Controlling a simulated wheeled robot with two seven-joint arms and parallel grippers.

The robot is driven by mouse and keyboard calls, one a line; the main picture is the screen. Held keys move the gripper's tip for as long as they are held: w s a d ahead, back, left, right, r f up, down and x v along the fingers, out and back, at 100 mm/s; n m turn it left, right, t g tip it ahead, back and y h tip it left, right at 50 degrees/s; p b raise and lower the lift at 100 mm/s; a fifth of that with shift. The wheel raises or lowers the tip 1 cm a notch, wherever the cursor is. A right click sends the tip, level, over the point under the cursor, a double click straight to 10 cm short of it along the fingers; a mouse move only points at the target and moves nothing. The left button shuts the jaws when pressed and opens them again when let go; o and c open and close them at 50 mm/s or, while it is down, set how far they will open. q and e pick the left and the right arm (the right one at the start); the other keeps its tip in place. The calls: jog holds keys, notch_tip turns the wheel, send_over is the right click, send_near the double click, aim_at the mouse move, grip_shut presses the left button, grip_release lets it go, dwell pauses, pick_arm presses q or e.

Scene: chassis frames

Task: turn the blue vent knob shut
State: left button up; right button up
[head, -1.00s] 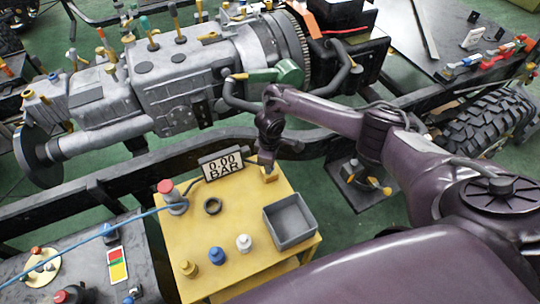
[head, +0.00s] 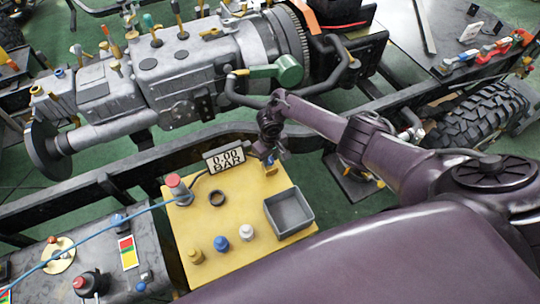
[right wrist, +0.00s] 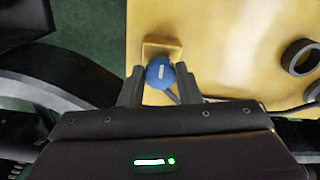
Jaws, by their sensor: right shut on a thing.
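The blue vent knob (right wrist: 160,73) sits by a small yellow block (right wrist: 163,48) at the table's edge in the right wrist view. A short white mark runs up its face. My right gripper (right wrist: 159,86) is shut on the knob, with one dark finger on each side. In the head view the gripper (head: 269,152) comes down over the back edge of the yellow table (head: 235,268), and a bit of the blue knob (head: 270,160) shows below it. The gauge sign (head: 225,160) beside it reads 0.00 BAR. My left gripper is not in view.
A grey open bin (head: 290,212), a black ring (head: 217,198), a red-topped cylinder (head: 177,188) and small yellow, blue and white capped pieces stand on the table. A dark chassis rail (head: 125,176) and the grey gearbox (head: 180,75) lie behind. A blue hose crosses at left.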

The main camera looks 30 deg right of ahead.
aim_at(270, 160)
jog(key=shift+w, duration=0.1)
dwell(0.3)
jog(key=o, duration=1)
jog(key=shift+r, duration=0.1)
notch_tip(270, 160, up, 8)
jog(key=shift+f+p, duration=0.15)
jog(key=shift+p, duration=0.55)
